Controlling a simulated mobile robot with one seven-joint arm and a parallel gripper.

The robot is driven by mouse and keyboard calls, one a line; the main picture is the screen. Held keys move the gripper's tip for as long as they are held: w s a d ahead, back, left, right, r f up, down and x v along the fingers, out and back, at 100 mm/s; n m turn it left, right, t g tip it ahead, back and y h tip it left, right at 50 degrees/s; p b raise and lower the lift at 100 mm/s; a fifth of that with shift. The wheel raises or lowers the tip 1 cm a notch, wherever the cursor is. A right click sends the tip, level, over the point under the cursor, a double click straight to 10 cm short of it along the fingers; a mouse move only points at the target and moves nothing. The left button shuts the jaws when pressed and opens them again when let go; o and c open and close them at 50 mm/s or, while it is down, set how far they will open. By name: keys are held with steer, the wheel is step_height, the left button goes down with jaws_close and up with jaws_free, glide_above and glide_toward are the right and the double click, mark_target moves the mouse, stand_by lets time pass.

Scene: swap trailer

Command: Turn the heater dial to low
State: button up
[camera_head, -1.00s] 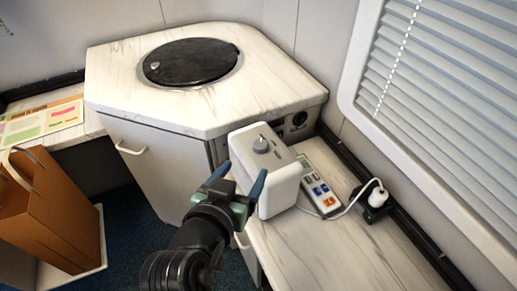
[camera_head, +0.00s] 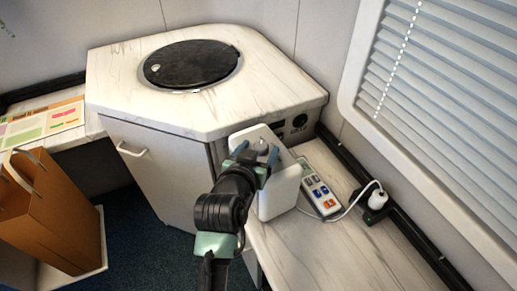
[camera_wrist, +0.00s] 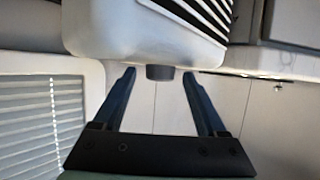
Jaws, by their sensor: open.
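The white heater (camera_head: 283,193) stands on the lower marbled counter at the right of the cabinet. Its grey dial is on top, and in the head view it is mostly hidden behind my gripper (camera_head: 257,156). In the wrist view the heater (camera_wrist: 185,28) appears upside down, with its slatted grille and the short dark dial (camera_wrist: 160,72). My gripper (camera_wrist: 158,78) is open, with one finger on either side of the dial and visible gaps on both sides. The dial's setting marks cannot be read.
A remote-like panel with coloured buttons (camera_head: 319,189) lies right of the heater. A white cord runs to a plug (camera_head: 377,198) near the wall. The taller cabinet with a round black lid (camera_head: 191,64) stands behind. The lower counter's front (camera_head: 310,245) is clear.

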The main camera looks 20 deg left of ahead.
jaws_close()
steer(key=shift+a+f+h+b, duration=0.1)
steer(key=shift+h+b, duration=0.2)
steer(key=shift+b, duration=0.25)
steer(key=shift+a+f+m+h+b, duration=0.1)
steer(key=shift+m+h+b, duration=0.55)
steer(key=shift+b, duration=0.35)
steer(key=m+h+b, duration=0.1)
steer(key=b, duration=0.1)
steer(key=m+h+b, duration=0.1)
steer(key=b, duration=0.1)
steer(key=shift+w+a+f+m+h, duration=0.1)
steer(key=shift+a+m+h, duration=0.15)
steer(key=shift+m+h, duration=0.1)
steer(key=m+g+h+b, duration=0.1)
steer(key=h+b, duration=0.1)
steer(key=m+g+h+b, duration=0.1)
steer(key=m+b, duration=0.1)
steer(key=shift+w+a+h, duration=0.15)
steer(key=shift+a+h, duration=0.05)
steer(key=shift+h, duration=0.2)
steer(key=shift+w+a+r+m+g+h+b, duration=0.1)
steer(key=shift+r+m+g+h+b, duration=0.05)
steer(key=shift+m+g+h+b, duration=0.65)
steer(key=shift+a+r+m+g+h+b, duration=0.15)
steer(key=shift+m+g+h+b, duration=0.4)
steer(key=shift+m+b, duration=0.35)
steer(key=shift+m+g, duration=0.25)
steer(key=shift+m, duration=0.05)
